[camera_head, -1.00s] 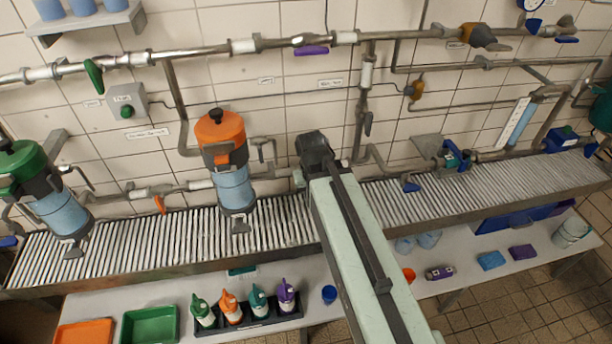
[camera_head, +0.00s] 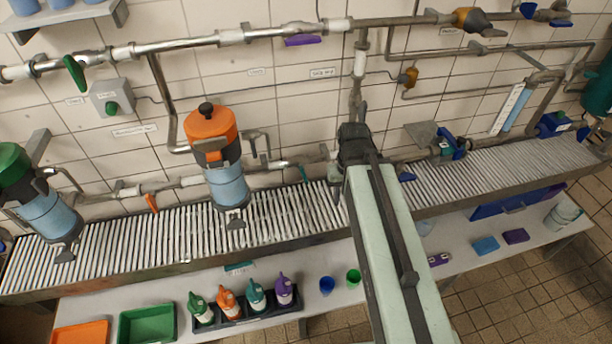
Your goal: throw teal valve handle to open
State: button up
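A small teal valve handle (camera_head: 304,174) sits on the lower pipe, just right of the orange-topped blue canister. It hangs down from the pipe, tilted, in front of the wall. The dark end of my arm, with my gripper (camera_head: 355,140), is to the right of the handle and apart from it in the picture. The arm reaches up from the bottom and covers part of the pipe there. The fingertips are hidden or too dark to make out, so their opening does not show.
A slatted roller conveyor (camera_head: 130,240) runs below the pipes. The canister (camera_head: 228,188) stands left of the teal handle. An orange handle (camera_head: 151,203) hangs farther left on the lower pipe, and a purple handle (camera_head: 300,41) is on the upper pipe. A vertical pipe (camera_head: 357,92) rises behind my arm's end.

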aim_at(301, 170)
jog(key=k, duration=1.75)
jog(key=u, duration=1.1)
jog(key=i, duration=1)
